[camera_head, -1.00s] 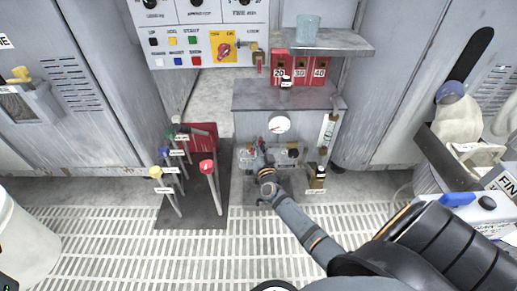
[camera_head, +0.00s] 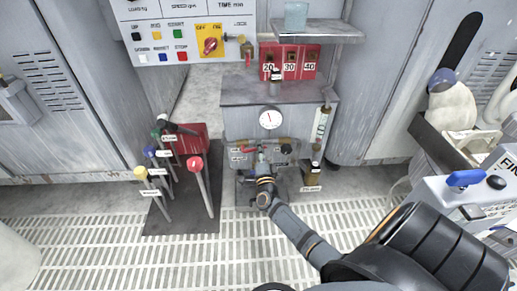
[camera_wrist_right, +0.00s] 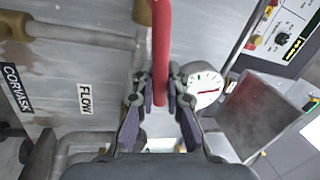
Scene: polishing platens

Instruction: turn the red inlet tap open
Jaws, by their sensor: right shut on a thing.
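The red inlet tap handle (camera_wrist_right: 162,50) shows in the right wrist view as a long red bar running up from between my right fingers. My right gripper (camera_wrist_right: 161,92) is shut on it, with a dark pad on each side. In the head view my right gripper (camera_head: 263,168) is at the front of the grey cabinet, below the round dial gauge (camera_head: 270,119). There it hides most of the tap. The gauge also shows in the right wrist view (camera_wrist_right: 203,86), close beside the right-hand finger. My left gripper is not in view.
Labelled levers with coloured knobs, including a red-topped one (camera_head: 196,165), stand left of the cabinet. A flow tube (camera_head: 322,125) and a small bottle (camera_head: 314,173) are at its right. Pipes (camera_wrist_right: 85,37) run close to the gripper. A shelf (camera_head: 310,33) overhangs the cabinet.

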